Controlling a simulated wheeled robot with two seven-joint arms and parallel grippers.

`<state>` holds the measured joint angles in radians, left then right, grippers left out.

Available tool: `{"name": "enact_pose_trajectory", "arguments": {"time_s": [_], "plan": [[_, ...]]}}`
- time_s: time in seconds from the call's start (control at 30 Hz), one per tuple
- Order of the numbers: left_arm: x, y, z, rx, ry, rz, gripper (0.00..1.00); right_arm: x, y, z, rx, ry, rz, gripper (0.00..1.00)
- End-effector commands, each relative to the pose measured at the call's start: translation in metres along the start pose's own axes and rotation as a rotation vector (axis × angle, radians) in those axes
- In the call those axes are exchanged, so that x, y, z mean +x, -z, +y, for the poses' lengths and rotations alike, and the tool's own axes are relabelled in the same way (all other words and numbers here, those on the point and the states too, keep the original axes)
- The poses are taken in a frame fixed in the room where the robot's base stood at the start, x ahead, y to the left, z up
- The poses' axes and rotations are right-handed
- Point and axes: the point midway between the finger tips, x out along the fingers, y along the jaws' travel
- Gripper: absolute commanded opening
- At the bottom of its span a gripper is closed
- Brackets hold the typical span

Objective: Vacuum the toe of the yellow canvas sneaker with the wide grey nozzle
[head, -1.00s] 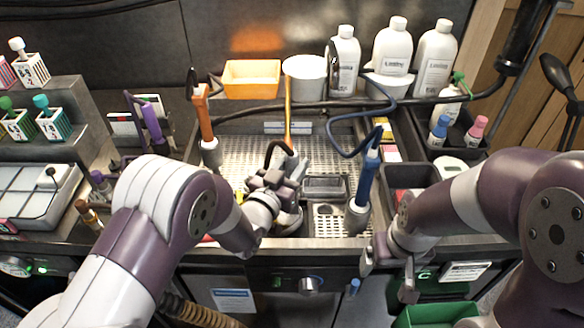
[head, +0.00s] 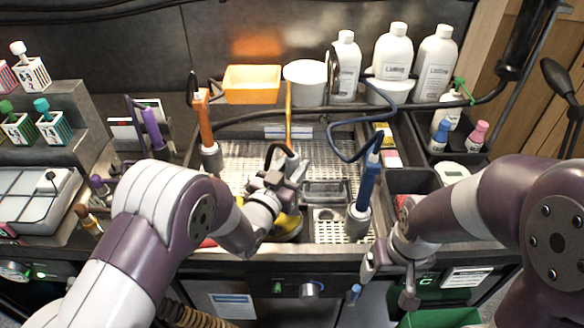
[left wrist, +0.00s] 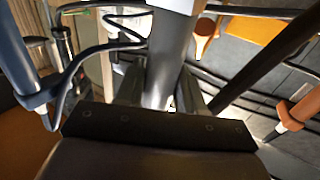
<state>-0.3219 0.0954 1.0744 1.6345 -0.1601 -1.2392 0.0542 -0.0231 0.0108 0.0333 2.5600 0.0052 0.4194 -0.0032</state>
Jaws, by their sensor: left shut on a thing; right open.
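My left gripper (head: 284,180) is over the perforated tray in the middle of the bench. It is shut on a grey tool with a black hose loop, which I take to be the wide grey nozzle. In the left wrist view the nozzle's grey tube (left wrist: 168,60) stands between the fingers. The yellow sneaker (head: 288,224) shows only in part, just below and beside my left gripper. Its toe and any contact with the nozzle are hidden by the hand. My right gripper (head: 388,282) is open and empty in front of the bench edge.
An orange-handled tool (head: 203,120) and a blue-handled tool (head: 368,185) stand upright on either side of the tray (head: 335,165). White bottles (head: 392,55), a white tub (head: 305,82) and an orange bin (head: 252,84) line the back. Hoses cross behind the tray.

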Motion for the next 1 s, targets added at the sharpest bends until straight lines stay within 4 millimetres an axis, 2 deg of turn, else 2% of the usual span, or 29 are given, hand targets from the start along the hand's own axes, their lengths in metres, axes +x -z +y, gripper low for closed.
{"name": "enact_pose_trajectory", "arguments": {"time_s": [0.27,1.0], "plan": [[-0.001,0.001,0.001,0.0,0.0,0.002,0.0,-0.001,0.0,0.0,0.0,0.0,0.0,0.87],[-0.027,0.001,0.016,0.0,0.0,0.001,0.0,-0.004,0.001,0.0,0.0,0.0,0.0,0.87]]}}
